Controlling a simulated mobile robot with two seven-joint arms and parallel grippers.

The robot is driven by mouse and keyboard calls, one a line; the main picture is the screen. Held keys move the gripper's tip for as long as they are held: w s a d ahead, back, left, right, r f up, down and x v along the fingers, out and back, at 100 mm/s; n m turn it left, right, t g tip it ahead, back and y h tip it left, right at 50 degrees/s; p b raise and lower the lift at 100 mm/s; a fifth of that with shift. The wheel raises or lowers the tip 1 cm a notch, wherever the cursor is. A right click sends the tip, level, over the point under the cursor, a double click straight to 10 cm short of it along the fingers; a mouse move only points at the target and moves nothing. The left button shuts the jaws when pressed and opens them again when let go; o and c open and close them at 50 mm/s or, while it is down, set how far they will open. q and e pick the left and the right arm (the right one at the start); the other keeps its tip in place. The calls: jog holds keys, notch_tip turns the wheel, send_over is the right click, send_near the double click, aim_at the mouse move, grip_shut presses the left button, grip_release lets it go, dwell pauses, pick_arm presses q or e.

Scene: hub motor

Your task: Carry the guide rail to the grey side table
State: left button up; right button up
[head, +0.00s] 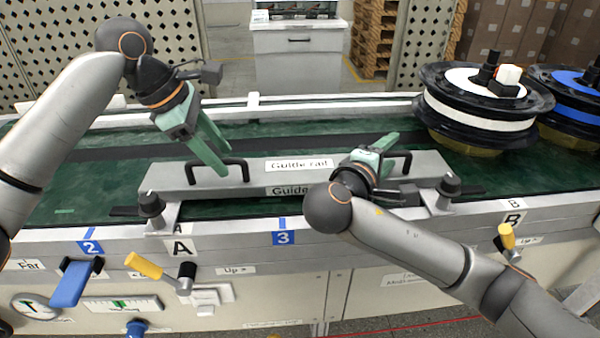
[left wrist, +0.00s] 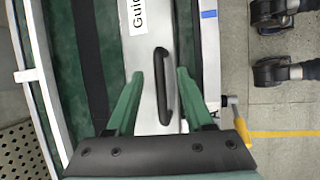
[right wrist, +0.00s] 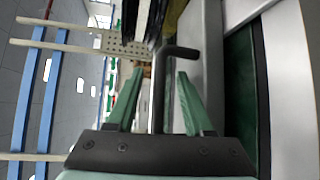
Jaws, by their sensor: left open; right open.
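The guide rail (head: 300,168) is a long silver-grey bar with two labels and a black handle near each end. It lies along the near side of the green conveyor. My left gripper (head: 224,161) is open at the left handle (head: 243,162); in the left wrist view this handle (left wrist: 161,85) lies between the spread green fingers. My right gripper (head: 391,150) is open at the right handle (head: 407,160), which shows between its fingers in the right wrist view (right wrist: 170,52). I cannot tell which piece of furniture is the grey side table.
Black knobs (head: 150,204) (head: 449,185) stand on brackets at both ends of the rail. Black reels with a white band (head: 480,108) and a blue band (head: 577,107) stand on the conveyor at right. A light grey cabinet (head: 298,58) stands behind. Yellow-handled levers (head: 145,266) line the front.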

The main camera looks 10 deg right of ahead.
pick_arm(q)
jog(key=shift+x, duration=1.45)
pick_arm(e)
jog(key=shift+x, duration=1.45)
pick_arm(q)
grip_shut()
pick_arm(e)
grip_shut()
pick_arm(q)
jog(key=shift+r, duration=0.3)
pick_arm(e)
jog(key=shift+r, duration=0.2)
